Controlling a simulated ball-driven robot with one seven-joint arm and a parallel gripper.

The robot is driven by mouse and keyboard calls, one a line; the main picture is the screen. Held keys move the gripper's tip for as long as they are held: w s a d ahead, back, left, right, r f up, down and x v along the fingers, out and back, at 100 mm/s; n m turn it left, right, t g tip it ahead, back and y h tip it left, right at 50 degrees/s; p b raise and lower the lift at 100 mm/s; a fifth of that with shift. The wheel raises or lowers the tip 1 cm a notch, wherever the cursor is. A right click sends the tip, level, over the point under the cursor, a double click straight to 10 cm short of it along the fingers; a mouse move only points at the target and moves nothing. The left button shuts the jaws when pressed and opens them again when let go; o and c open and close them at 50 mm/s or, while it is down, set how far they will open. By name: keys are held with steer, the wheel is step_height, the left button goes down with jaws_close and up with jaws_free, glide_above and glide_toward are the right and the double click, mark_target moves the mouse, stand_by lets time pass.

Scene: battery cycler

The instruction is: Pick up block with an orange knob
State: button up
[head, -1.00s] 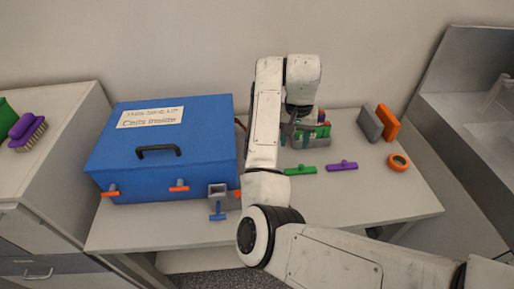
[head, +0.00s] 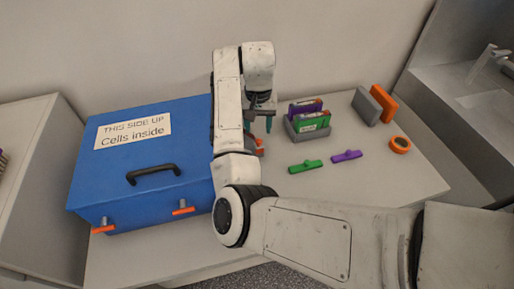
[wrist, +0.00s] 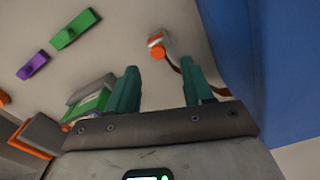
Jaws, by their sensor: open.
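A small pale block with an orange knob (wrist: 158,52) lies on the table in the wrist view, beyond and between my fingertips, with a dark reddish cable beside it. In the head view, an orange part (head: 260,150) that appears to belong to it shows just right of my arm, mostly hidden by the arm. My gripper (head: 258,125) is open and empty above the table, its teal fingers pointing down; it also shows in the wrist view (wrist: 161,88). The block is apart from both fingers.
A large blue box (head: 115,165) with orange latches stands close left of my arm. A grey holder (head: 293,134) with green and purple cells stands right of my gripper. Green (head: 305,166) and purple (head: 346,156) pieces, an orange ring (head: 400,144) and upright grey (head: 366,106) and orange (head: 384,101) slabs are further right.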

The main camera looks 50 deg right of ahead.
mark_target(259, 141)
steer(key=shift+s+f+p, duration=0.15)
steer(key=shift+f+p, duration=0.35)
steer(key=shift+f, duration=2.7)
steer(key=shift+c, duration=0.5)
jaws_close()
